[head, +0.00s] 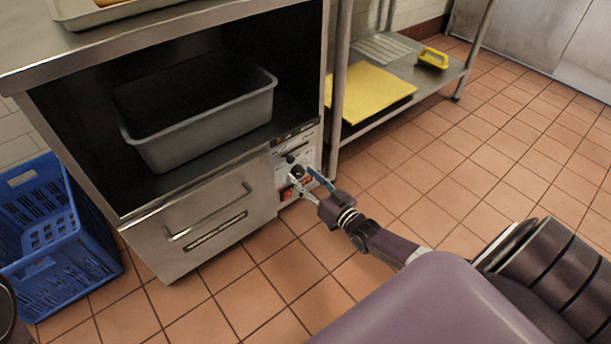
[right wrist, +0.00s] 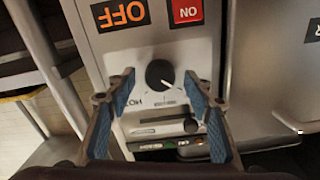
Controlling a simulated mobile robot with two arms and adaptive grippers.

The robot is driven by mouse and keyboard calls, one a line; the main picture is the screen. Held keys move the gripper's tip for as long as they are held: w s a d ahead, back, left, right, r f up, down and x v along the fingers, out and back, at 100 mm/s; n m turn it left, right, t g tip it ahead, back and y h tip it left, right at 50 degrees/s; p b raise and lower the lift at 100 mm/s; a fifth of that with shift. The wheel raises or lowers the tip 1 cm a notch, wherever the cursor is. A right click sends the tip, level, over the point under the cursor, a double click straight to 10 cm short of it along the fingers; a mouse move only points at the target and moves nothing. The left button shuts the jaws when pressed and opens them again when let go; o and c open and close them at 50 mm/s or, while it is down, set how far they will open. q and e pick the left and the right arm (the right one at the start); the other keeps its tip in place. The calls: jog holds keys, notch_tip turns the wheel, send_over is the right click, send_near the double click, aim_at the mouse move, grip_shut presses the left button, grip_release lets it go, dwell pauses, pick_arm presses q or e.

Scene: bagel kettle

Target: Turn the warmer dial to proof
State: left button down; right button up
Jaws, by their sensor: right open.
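The warmer dial (right wrist: 159,74) is a round black knob with a white pointer mark on a light metal panel. In the right wrist view, which shows the panel upside down, the mark points to the lower right. Labels beside the dial are partly readable; I cannot make out "proof". In the head view the dial (head: 297,171) sits at the right of the warmer's front. My right gripper (right wrist: 160,82) is open, its blue-padded fingers on either side of the dial with gaps showing. It also shows in the head view (head: 307,186). My left gripper is out of view.
A steel rack (head: 340,90) stands close right. A blue crate (head: 50,225) is far left.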

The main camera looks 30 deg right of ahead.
jog(key=s, duration=1.2)
jog(key=shift+d, duration=0.45)
